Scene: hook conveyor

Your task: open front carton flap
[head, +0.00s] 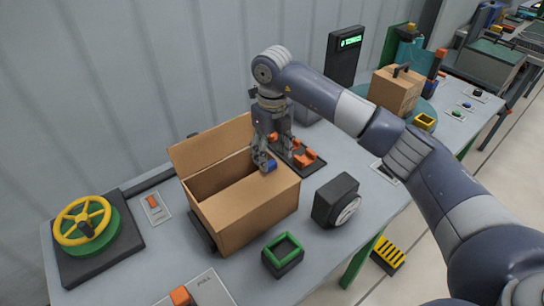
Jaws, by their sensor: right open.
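The brown carton (232,222) stands on the table, left of the picture's middle. Its back flap (212,143) is up and leans back, and a dark opening shows in front of it. The front flap (252,196) appears to lie across the near part of the top. My right gripper (264,161) points down over the carton's right side, with its fingers apart. A small blue piece (271,166) shows at its fingertips; I cannot tell whether it belongs to the gripper, or whether the fingers touch the flap. My left gripper is not in view.
A yellow handwheel (80,220) stands left of the carton. A green-rimmed block (283,250) and a black round-faced device (337,200) stand in front and right. Orange pieces (304,158) lie on a dark tray behind. A handled box (396,91) stands farther back.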

